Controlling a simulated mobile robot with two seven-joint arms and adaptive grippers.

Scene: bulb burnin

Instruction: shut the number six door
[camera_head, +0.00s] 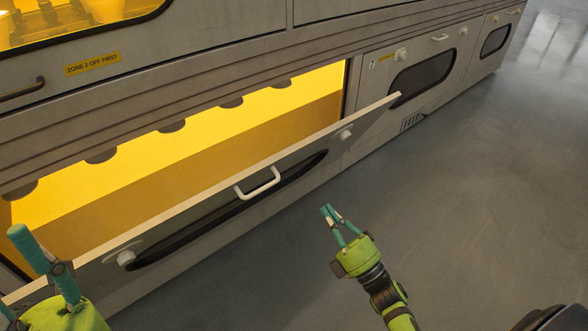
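A long grey door (215,222) with a dark window strip hangs tilted outward from the lower cabinet, so its lit yellow compartment (200,150) shows behind it. No number is readable on it; the closed door to its right bears a 7. It has a white handle (258,185) in the middle and a white knob near each end. My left gripper (42,268) is at the lower left corner by the door's left end, partly cut off by the frame.
The door marked 7 (420,78) is closed, and another closed door (494,40) lies beyond it. Above the opening is a yellow "ZONE 2 OFF FIRST" label (93,64) and a dark handle (22,90). Grey floor (480,190) is clear at the right.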

